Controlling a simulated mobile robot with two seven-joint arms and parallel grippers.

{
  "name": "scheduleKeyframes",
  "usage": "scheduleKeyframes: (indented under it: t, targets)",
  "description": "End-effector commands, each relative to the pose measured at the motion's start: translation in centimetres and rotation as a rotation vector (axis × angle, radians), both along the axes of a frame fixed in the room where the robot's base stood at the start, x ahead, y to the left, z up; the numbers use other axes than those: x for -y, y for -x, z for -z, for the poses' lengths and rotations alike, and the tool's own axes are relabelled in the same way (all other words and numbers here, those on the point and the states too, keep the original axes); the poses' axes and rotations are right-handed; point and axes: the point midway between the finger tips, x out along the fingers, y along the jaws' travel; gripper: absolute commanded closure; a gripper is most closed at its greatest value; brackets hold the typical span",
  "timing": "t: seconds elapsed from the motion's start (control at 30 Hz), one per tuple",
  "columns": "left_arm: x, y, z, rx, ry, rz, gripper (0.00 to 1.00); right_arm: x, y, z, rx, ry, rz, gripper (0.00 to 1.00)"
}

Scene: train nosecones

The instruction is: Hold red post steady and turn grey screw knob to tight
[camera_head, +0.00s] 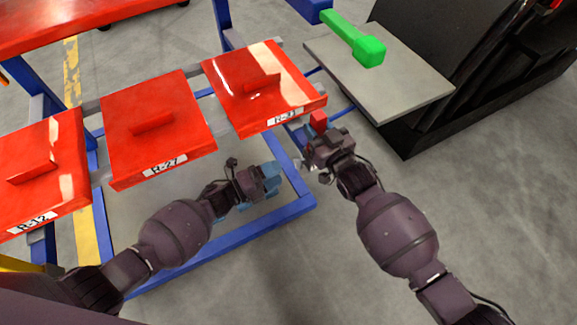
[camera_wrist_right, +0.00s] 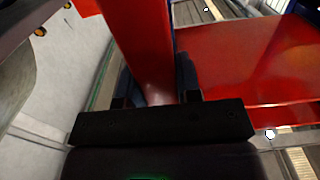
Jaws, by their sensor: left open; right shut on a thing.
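The red post (camera_head: 318,121) stands at the near right corner of the red panel marked R-21 (camera_head: 265,88). My right gripper (camera_head: 320,138) is shut on it. In the right wrist view the red post (camera_wrist_right: 145,45) runs up between the two dark fingers of my right gripper (camera_wrist_right: 154,85). My left gripper (camera_head: 268,182) is open, below and left of the post, in front of the R-21 panel and above the blue frame. Its fingertips look bluish and blurred. I cannot make out the grey screw knob clearly; my right gripper may hide it.
Red panels R-27 (camera_head: 158,128) and R-12 (camera_head: 42,170) lie to the left on the blue cart frame (camera_head: 230,240). A grey board (camera_head: 415,92) with a green tool-like object (camera_head: 355,40) lies at the upper right. Grey floor at the lower right is clear.

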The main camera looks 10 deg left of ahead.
Motion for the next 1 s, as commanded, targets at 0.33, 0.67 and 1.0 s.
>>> scheduleKeyframes:
  t: [0.33,0.67,1.0]
  targets:
    - [-4.0,2.9,-0.1,0.001,0.001,0.000,0.39,0.0,0.0,-0.1,0.002,-0.002,0.000,1.00]
    - [-4.6,3.3,-0.1,0.001,0.001,0.001,0.39,0.0,0.0,-0.2,0.003,-0.001,0.000,1.00]
    - [-4.5,3.3,-0.1,0.001,0.001,0.001,0.39,0.0,0.0,-0.1,0.002,0.000,0.000,0.45]
